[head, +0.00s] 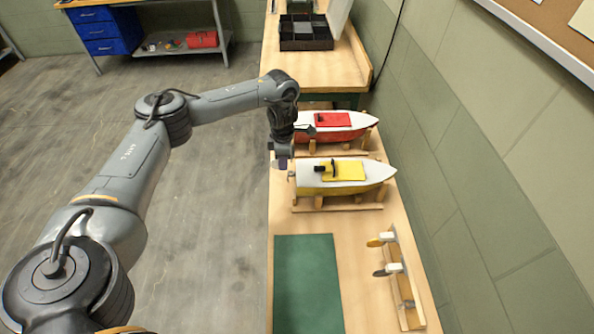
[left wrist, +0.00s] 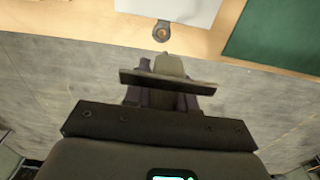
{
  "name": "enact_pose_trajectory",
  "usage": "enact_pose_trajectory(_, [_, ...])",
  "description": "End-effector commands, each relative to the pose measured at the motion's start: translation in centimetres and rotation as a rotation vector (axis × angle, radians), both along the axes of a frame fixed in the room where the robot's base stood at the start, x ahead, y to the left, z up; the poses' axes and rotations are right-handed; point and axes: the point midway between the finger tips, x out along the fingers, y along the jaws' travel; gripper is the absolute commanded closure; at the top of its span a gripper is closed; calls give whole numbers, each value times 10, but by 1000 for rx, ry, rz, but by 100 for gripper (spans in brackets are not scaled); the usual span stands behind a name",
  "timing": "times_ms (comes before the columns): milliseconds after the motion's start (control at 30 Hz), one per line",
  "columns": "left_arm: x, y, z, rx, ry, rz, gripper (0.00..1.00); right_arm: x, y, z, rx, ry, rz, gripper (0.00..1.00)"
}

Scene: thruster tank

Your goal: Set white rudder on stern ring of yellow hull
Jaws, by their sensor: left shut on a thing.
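The yellow hull (head: 345,188), with a white deck, sits upright on a wooden cradle, its stern to the left. Its stern ring (left wrist: 161,31) is a small grey eyelet at the table's edge, top middle of the left wrist view. My left gripper (head: 282,162) points down just off the stern, left of the ring. It is shut on a shaded pale piece (left wrist: 170,66), which seems to be the white rudder. In the left wrist view this piece is just below the ring, with a gap between them in the picture; its height cannot be told. My right gripper is out of view.
A red hull (head: 340,134) stands on its own cradle behind the yellow one. A rack (head: 408,290) with two white pieces is at the right. A green mat (head: 305,285) lies bare in front. A dark divided box (head: 305,43) is at the back.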

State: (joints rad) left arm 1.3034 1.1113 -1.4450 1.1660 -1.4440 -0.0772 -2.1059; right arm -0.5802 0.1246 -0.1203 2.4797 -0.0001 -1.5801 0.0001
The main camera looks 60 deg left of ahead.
Motion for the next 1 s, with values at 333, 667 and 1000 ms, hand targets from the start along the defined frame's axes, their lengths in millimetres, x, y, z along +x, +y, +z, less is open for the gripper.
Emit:
enact_pose_trajectory(333, [0, 4, -12, 3, 2, 7, 100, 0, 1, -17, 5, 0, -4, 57])
enact_pose_trajectory(667, [0, 4, -34, 3, 2, 8, 100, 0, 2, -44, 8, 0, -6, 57])
enact_pose_trajectory(1000, [-1, 4, -51, 2, 3, 6, 100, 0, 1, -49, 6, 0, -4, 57])
